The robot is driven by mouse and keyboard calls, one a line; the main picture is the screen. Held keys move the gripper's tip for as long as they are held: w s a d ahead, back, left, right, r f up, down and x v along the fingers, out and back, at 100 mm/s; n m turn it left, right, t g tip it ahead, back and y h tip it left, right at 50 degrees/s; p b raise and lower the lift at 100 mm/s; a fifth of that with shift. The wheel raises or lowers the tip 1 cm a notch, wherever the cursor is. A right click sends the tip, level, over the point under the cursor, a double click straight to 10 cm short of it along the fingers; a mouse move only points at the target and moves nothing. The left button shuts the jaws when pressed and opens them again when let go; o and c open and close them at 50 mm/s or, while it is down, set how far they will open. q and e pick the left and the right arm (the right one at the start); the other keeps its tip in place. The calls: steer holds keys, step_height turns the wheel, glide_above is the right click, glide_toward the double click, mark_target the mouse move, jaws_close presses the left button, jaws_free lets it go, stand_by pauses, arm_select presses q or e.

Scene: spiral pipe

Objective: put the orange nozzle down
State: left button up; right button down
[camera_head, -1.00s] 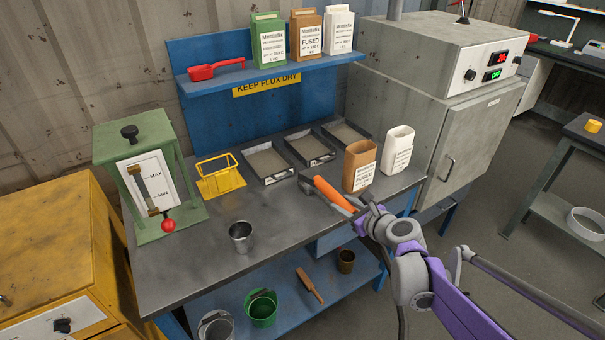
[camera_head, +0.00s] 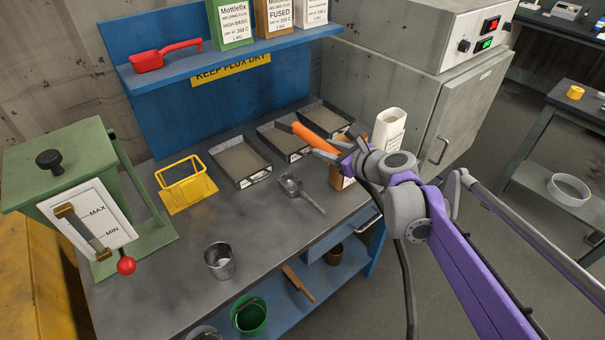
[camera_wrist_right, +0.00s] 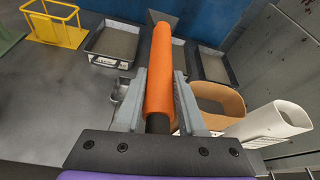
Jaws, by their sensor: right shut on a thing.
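The orange nozzle (camera_head: 313,136) is a plain orange cylinder, held tilted above the bench in front of the trays. My right gripper (camera_head: 343,150) is shut on it near its rear end. In the right wrist view the orange nozzle (camera_wrist_right: 160,70) lies between the two grey fingers of my right gripper (camera_wrist_right: 160,100) and points away from the wrist, toward the trays. A grey piece shows at its far end; I cannot tell whether it belongs to the nozzle. My left gripper is not in view.
Several trays (camera_head: 268,172) stand at the bench's back. A metal scoop (camera_head: 300,192) lies below the nozzle. A brown container (camera_head: 338,181) and white container (camera_head: 388,130) stand right. A yellow rack (camera_head: 190,192) and metal cup (camera_head: 220,262) are left. The bench's front middle is clear.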

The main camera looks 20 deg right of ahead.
steer(key=b, duration=0.2)
glide_above(324, 201)
step_height(324, 201, down, 12)
steer(key=shift+d+f, duration=0.1)
steer(key=shift+f, duration=1.9)
steer(key=shift+f+b, duration=0.1)
steer(key=shift+b, duration=0.3)
steer(key=c, duration=0.8)
jaws_free()
steer(key=shift+o, duration=0.2)
